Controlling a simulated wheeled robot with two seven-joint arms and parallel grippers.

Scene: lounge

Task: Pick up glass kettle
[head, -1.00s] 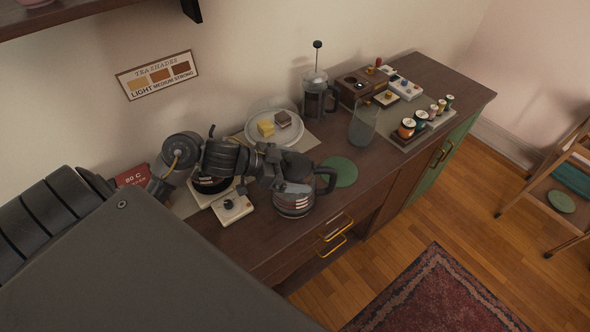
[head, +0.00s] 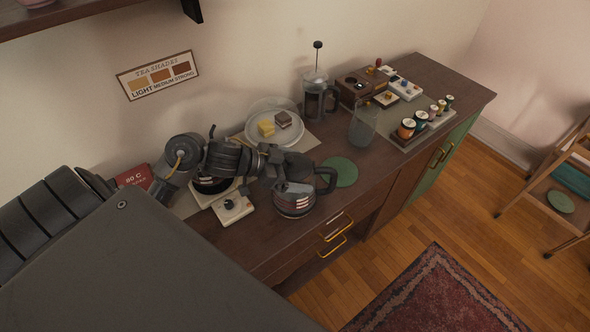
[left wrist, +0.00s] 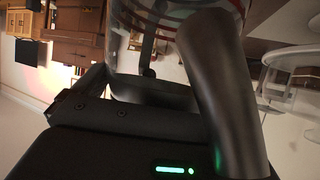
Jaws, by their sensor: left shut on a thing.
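The glass kettle (head: 293,203) is a rounded clear pot with red and white stripes, a dark lid and a black handle at its right side. It appears upright at the counter's front part; whether its base touches the counter is hard to tell. My left gripper (head: 277,178) reaches in from the left and is shut on the kettle, at its upper left side. In the left wrist view the striped glass of the kettle (left wrist: 180,12) fills the top, close against the gripper. The exact contact is partly hidden. My right gripper is not in view.
The dark wooden counter (head: 262,238) also holds a small white scale (head: 233,209), a plate with cakes (head: 290,134), a green round mat (head: 343,170), a glass pitcher (head: 361,131), a French press (head: 314,101) and a tray of spools (head: 426,129). The floor in front holds a rug (head: 440,295).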

